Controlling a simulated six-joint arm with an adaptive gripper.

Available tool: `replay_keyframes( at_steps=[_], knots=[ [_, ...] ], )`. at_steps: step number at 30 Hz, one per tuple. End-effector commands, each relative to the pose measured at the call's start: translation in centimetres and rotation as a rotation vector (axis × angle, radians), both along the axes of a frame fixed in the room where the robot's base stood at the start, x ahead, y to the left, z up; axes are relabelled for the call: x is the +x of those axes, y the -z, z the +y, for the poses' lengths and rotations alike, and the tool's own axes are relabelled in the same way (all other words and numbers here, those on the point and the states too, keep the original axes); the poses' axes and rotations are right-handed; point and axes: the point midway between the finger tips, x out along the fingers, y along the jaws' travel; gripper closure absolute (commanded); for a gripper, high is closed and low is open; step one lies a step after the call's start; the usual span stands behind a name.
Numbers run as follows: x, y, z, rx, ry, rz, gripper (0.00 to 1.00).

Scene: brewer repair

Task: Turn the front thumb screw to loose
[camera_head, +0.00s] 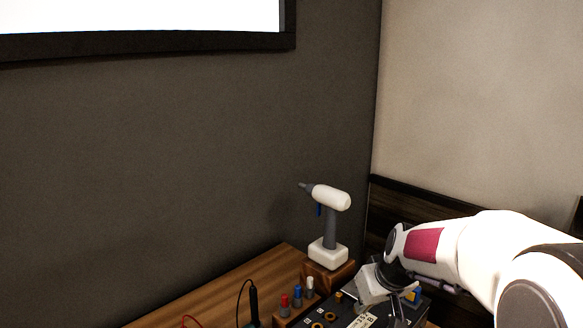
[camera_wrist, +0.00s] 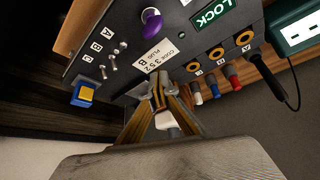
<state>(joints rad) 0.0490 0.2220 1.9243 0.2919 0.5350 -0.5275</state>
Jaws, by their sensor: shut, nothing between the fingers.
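A dark panel box (camera_wrist: 130,40) fills the top of the wrist view, and part of it shows in the head view (camera_head: 345,318). A purple knob (camera_wrist: 152,21) stands on it, and several small silver levers or screws (camera_wrist: 112,63) sit beside letters. I cannot tell which part is the front thumb screw. My gripper (camera_wrist: 158,88) is shut and empty, its tips over the panel's edge beside the white code label (camera_wrist: 160,54). In the head view my gripper (camera_head: 362,300) is above the box, and my wrist hides part of it.
A blue-and-yellow button (camera_wrist: 85,92) is at the panel's left corner. Orange-ringed sockets (camera_wrist: 217,53) and a black cabled probe (camera_wrist: 268,75) are at the right.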

Motion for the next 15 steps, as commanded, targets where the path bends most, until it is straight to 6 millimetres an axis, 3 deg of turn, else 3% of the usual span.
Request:
replay_keyframes(
  at_steps=[6,15],
  knots=[
    [0.0,1.5,0.0,0.000,0.000,0.000,1.00],
    [0.0,2.0,0.0,0.000,0.000,0.000,1.00]
  ],
)
